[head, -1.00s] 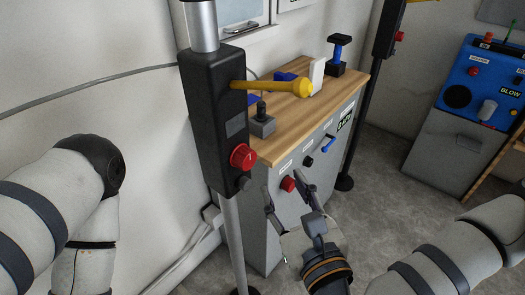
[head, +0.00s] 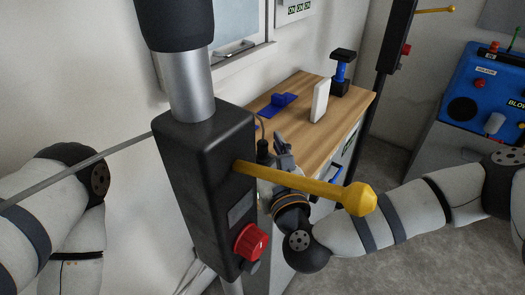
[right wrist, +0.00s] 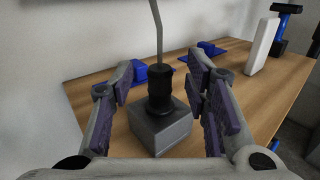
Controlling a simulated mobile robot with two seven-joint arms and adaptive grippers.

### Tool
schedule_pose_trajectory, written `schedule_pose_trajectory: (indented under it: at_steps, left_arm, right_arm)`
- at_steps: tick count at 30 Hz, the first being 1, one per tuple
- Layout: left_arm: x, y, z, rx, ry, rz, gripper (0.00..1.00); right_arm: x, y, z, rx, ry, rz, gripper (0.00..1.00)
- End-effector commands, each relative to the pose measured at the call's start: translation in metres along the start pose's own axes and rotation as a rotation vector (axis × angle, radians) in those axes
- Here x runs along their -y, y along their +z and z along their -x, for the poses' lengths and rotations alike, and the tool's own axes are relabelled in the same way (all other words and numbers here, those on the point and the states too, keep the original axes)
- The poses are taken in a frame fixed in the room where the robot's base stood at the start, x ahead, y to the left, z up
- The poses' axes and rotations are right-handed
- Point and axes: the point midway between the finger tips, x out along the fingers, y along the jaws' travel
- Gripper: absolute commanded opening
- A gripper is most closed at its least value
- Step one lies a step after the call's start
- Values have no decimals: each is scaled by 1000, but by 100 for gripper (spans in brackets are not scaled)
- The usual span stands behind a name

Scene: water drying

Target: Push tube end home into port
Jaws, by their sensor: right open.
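A grey block (right wrist: 162,130) stands on the wooden bench top, with an upright black cylindrical fitting (right wrist: 160,92) on it. A thin grey tube (right wrist: 157,30) rises from the top of the fitting. Whether the tube end is fully seated in its port cannot be seen. My right gripper (right wrist: 166,70) is open, its purple-padded fingers on either side of the fitting and apart from it. In the head view the right gripper (head: 281,148) is beside the black fitting (head: 263,150), partly behind a yellow lever. My left gripper is out of view.
A black post box (head: 205,165) with a red knob (head: 251,242) and a yellow lever (head: 300,184) stands in front of the bench (head: 320,140). Blue brackets (head: 279,102), a white panel (head: 319,100) and a blue-black stand (head: 342,72) are farther back.

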Motion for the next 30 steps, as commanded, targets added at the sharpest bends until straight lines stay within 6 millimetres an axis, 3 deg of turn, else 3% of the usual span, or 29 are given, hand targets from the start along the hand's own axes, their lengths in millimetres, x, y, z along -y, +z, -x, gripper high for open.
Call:
schedule_pose_trajectory:
  at_steps: [3, 10, 16, 26, 30]
  left_arm:
    - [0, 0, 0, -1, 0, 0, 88]
    - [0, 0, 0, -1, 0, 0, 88]
    - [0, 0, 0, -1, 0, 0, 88]
    - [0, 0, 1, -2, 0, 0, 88]
    - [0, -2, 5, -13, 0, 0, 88]
  right_arm:
    - [0, 1, -16, 3, -1, 1, 43]
    - [0, 1, -19, 0, 1, 0, 43]
    - [0, 1, -19, 1, 1, 0, 0]
    - [0, 3, -19, 2, 1, 0, 0]
    - [0, 32, -19, 8, 1, -1, 0]
